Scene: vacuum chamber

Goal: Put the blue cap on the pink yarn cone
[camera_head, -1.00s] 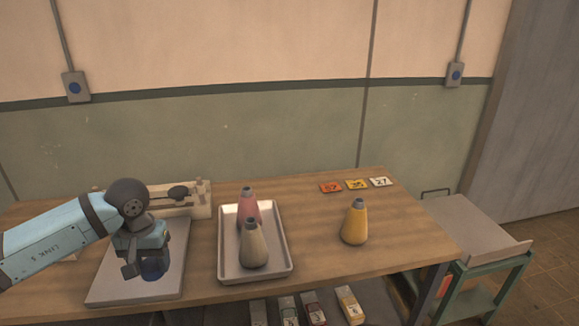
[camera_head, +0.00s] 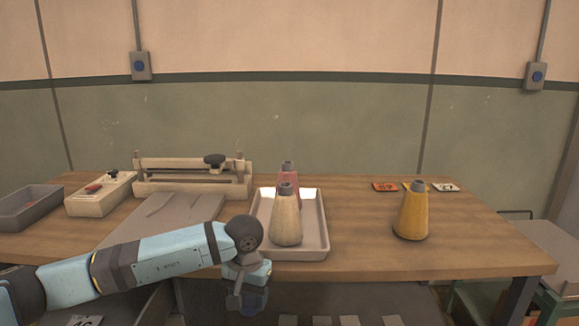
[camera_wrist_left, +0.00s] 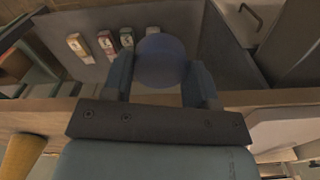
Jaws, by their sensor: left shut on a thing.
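My left gripper (camera_head: 249,296) is shut on the blue cap (camera_head: 256,299), in front of the table's front edge and lower than the tabletop in the picture. In the left wrist view the blue cap (camera_wrist_left: 161,60) sits as a round shape between the two fingers. The pink yarn cone (camera_head: 290,182) stands upright in the tray (camera_head: 321,235), with a grey tip. It is partly hidden behind a cream cone (camera_head: 286,221). The gripper is apart from it, nearer to me and lower left. My right gripper is not in view.
A grey board (camera_head: 165,212), a wooden clamp fixture (camera_head: 190,187), a wooden box (camera_head: 101,198) and a grey bin (camera_head: 30,207) are at left. Several small labelled items (camera_wrist_left: 105,42) lie below.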

